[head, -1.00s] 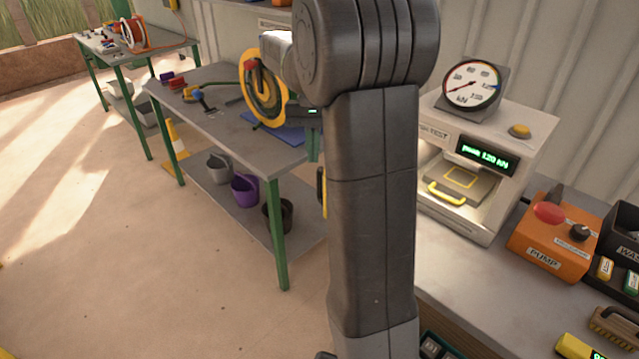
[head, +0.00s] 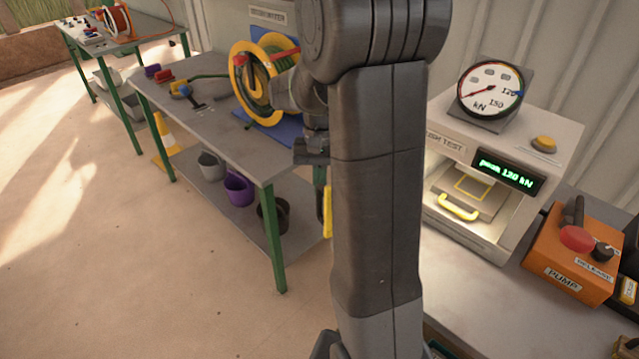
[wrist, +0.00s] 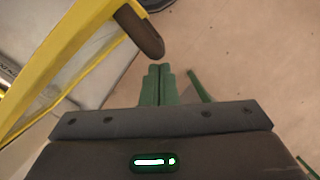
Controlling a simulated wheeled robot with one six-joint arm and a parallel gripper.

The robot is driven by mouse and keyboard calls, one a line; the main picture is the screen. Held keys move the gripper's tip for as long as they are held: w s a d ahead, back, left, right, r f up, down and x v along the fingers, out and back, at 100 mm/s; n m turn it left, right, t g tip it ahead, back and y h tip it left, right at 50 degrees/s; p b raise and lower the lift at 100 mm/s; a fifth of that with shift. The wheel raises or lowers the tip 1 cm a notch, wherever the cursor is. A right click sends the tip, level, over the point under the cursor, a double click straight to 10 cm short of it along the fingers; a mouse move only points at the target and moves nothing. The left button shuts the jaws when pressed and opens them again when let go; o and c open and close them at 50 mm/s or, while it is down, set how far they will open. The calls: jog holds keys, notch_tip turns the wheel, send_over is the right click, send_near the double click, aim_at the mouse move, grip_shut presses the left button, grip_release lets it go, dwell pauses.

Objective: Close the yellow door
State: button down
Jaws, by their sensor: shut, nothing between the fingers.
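The yellow door shows in the wrist view as a yellow frame (wrist: 62,62) with a see-through panel and a dark brown handle (wrist: 140,32). It stands swung open from the press (head: 500,165), and in the head view only a yellow strip (head: 327,212) shows beside my arm, which hides the rest. My gripper (wrist: 160,72) is shut and empty, its green fingertips just right of and below the handle in the wrist view, with a small gap in the picture. In the head view my gripper (head: 319,176) points down just above the yellow strip.
The press chamber is open at the front, with a yellow-handled tray (head: 458,207) inside. An orange pump (head: 570,255) stands right of it. A workbench (head: 190,110) with a hose reel and buckets below stands left. Open floor (head: 120,260) lies at the lower left.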

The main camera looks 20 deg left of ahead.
jog(key=shift+s, duration=0.3)
jog(key=shift+d, duration=0.1)
